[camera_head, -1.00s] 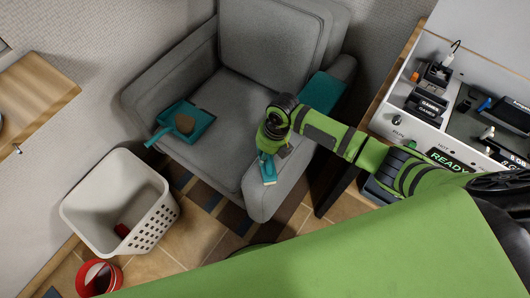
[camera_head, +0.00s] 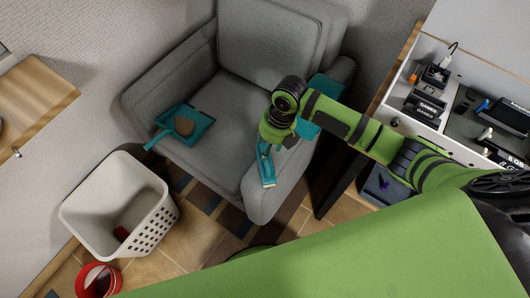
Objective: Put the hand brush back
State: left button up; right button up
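The teal hand brush (camera_head: 267,173) is at the front of the grey armchair's right armrest, its broad end toward the bottom of the picture. My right gripper (camera_head: 274,143), on the green arm coming in from the right, is directly over the handle end. The wrist hides the fingertips, so I cannot tell whether they are closed on the handle. My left gripper is not in view.
A white laundry basket (camera_head: 105,205) and a red container (camera_head: 98,280) stand on the floor at lower left. A wooden shelf (camera_head: 40,95) juts in at left. A desk console (camera_head: 440,125) with small devices is at right. A teal item (camera_head: 325,85) lies on the right armrest.

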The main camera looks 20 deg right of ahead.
jog(key=v, duration=0.6)
